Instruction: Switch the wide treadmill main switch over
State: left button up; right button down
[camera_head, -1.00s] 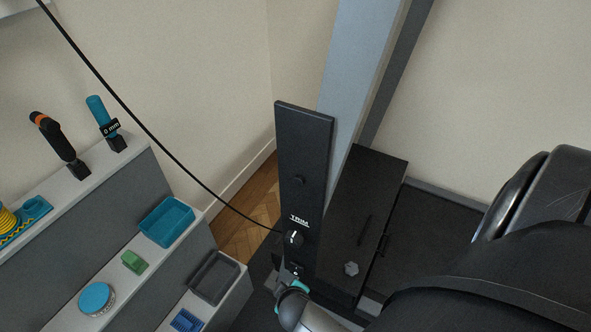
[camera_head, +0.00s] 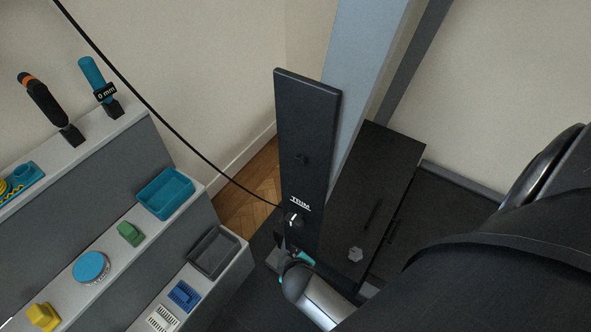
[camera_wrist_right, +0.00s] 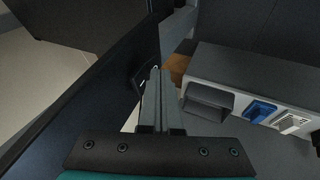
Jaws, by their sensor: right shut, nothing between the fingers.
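My right gripper (camera_head: 282,244) is at the panel's lower part, just below the TRIM knob, and covers what lies there. In the right wrist view the shut, empty fingers (camera_wrist_right: 160,76) point at the panel (camera_wrist_right: 85,100), their tips beside a dark rectangular fitting (camera_wrist_right: 143,79) with a light mark. I cannot tell whether they touch it, or which way it is set. My left gripper is out of view.
A stepped grey shelf on the left holds a teal tray (camera_head: 151,207), a dark tray (camera_head: 232,249), a blue block (camera_head: 184,295) and handled tools. A black cable (camera_head: 165,125) runs down to the panel. A black box (camera_head: 385,165) stands right of it.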

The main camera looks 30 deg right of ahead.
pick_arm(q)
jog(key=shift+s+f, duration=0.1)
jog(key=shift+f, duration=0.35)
pick_arm(e)
jog(key=shift+w+d+f, duration=0.1)
jog(key=shift+d+f, duration=0.1)
jog(key=shift+d, duration=0.05)
pick_arm(q)
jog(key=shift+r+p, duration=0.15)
jog(key=shift+p, duration=0.25)
pick_arm(e)
jog(key=shift+r, duration=0.15)
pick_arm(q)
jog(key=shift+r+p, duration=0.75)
pick_arm(e)
jog(key=shift+r, duration=0.7)
